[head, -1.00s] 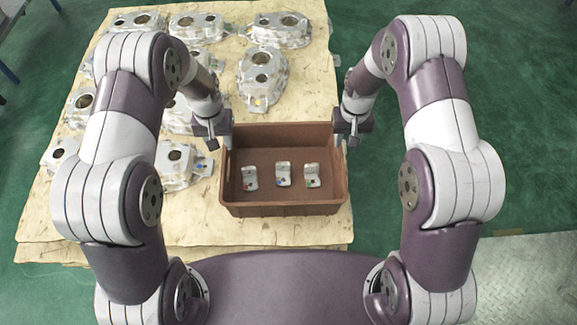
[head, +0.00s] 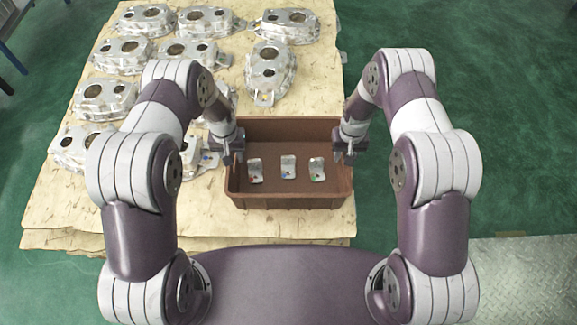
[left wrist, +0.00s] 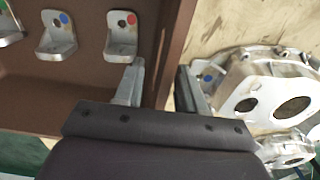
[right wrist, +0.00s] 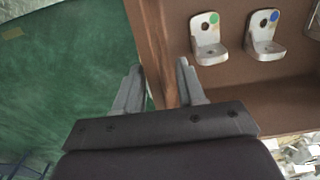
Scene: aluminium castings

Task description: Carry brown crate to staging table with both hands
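The brown crate (head: 290,203) stands on the front right of the wood-topped pallet. It holds three small metal brackets (head: 288,168) with coloured dots. My left gripper (head: 232,150) is at the crate's left wall; in the left wrist view its open fingers (left wrist: 160,88) straddle that wall (left wrist: 172,50), one inside and one outside. My right gripper (head: 347,148) is at the right wall; in the right wrist view its open fingers (right wrist: 158,85) straddle that wall (right wrist: 158,45), with a gap on the outer side. No staging table can be made out.
Several aluminium castings (head: 268,70) cover the pallet (head: 130,225) behind and left of the crate; one (left wrist: 265,95) is close to my left gripper's outer finger. Green floor (head: 470,90) is open on the right. A metal floor plate (head: 530,255) lies at the lower right.

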